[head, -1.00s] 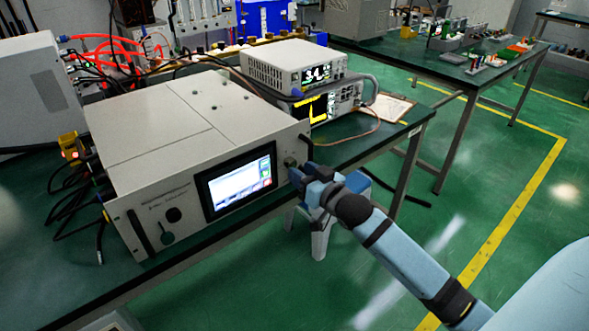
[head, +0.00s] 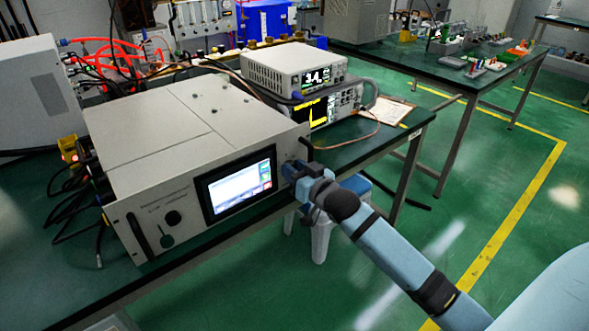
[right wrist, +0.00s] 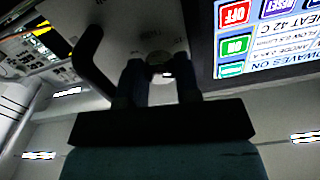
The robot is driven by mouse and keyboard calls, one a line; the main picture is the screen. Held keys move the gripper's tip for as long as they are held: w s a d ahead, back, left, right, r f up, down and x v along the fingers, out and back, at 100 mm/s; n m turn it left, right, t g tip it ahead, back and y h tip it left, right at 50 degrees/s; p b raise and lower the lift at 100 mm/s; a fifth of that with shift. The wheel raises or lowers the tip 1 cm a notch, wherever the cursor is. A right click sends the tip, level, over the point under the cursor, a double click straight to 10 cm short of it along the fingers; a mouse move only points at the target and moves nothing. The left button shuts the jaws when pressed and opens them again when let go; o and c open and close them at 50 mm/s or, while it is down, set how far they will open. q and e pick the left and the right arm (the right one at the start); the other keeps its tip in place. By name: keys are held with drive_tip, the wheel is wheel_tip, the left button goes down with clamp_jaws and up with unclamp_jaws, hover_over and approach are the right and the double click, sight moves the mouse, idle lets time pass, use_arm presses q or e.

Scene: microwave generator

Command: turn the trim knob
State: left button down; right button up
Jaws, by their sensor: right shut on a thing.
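The microwave generator (head: 165,110) is a large light grey box on the green bench, with a lit touchscreen (head: 238,184) on its front panel. My right gripper (head: 290,168) is at the right end of the front panel, beside the screen. In the right wrist view its two dark fingers (right wrist: 161,80) stand on either side of the knob, shut on it. In the head view the gripper hides the knob. My left gripper is not in view.
The dark panel handle (right wrist: 92,62) stands close beside the fingers. Stacked instruments (head: 305,75) and a cable are behind the generator. A stool (head: 320,235) is below the bench edge. The floor to the right is open.

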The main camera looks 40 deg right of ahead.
use_arm(q)
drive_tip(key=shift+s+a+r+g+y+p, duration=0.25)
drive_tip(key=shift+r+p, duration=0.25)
drive_tip(key=shift+p, duration=1.8)
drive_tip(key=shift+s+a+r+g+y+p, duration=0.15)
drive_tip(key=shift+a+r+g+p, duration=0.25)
drive_tip(key=shift+p, duration=1.85)
use_arm(e)
drive_tip(key=shift+m, duration=3.2)
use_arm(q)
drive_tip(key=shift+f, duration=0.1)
use_arm(e)
drive_tip(key=o, duration=0.6)
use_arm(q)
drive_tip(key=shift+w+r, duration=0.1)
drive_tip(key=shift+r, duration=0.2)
use_arm(e)
drive_tip(key=shift+o, duration=0.2)
